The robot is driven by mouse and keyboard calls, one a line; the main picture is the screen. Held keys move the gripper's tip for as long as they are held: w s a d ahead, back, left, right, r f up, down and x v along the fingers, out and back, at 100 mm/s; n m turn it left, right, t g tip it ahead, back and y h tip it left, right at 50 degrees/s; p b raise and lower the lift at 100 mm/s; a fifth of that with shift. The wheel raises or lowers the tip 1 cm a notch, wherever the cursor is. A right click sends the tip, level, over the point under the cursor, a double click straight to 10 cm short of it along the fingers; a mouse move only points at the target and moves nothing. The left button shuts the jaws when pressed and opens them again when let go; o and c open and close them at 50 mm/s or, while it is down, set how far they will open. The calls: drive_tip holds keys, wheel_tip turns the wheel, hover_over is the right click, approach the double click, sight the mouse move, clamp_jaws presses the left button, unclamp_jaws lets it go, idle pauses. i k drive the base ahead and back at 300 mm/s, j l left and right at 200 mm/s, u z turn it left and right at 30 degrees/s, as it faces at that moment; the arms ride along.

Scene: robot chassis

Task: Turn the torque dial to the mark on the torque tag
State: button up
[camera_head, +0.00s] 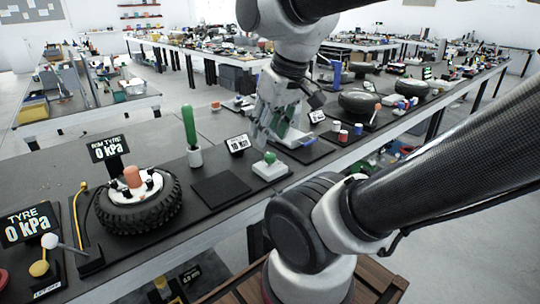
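A small tag (238,145) with white print, which seems to read 10 Nm, stands on the dark bench top. In front of it and to its right is a white block (270,170) with a green knob (270,157) on top; this may be the torque dial. Its mark or setting is too small to read. My gripper (268,135) points down above and behind this block, apart from the knob as far as I can see. Some green shows behind or between its fingers. Whether they are open or shut is unclear.
A green-handled tool (190,130) stands upright left of the tag, near an empty dark pad (221,189). A tyre (138,205) with 0 kPa displays is at left. Small cans (343,135) and another tyre (358,101) are at right. My arm covers the lower right.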

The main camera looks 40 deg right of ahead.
sight(269, 156)
drive_tip(key=i+j+z, duration=0.2)
drive_tip(key=z, duration=0.15)
drive_tip(key=i+j+z, duration=0.15)
drive_tip(key=z, duration=0.15)
drive_tip(key=j, duration=0.1)
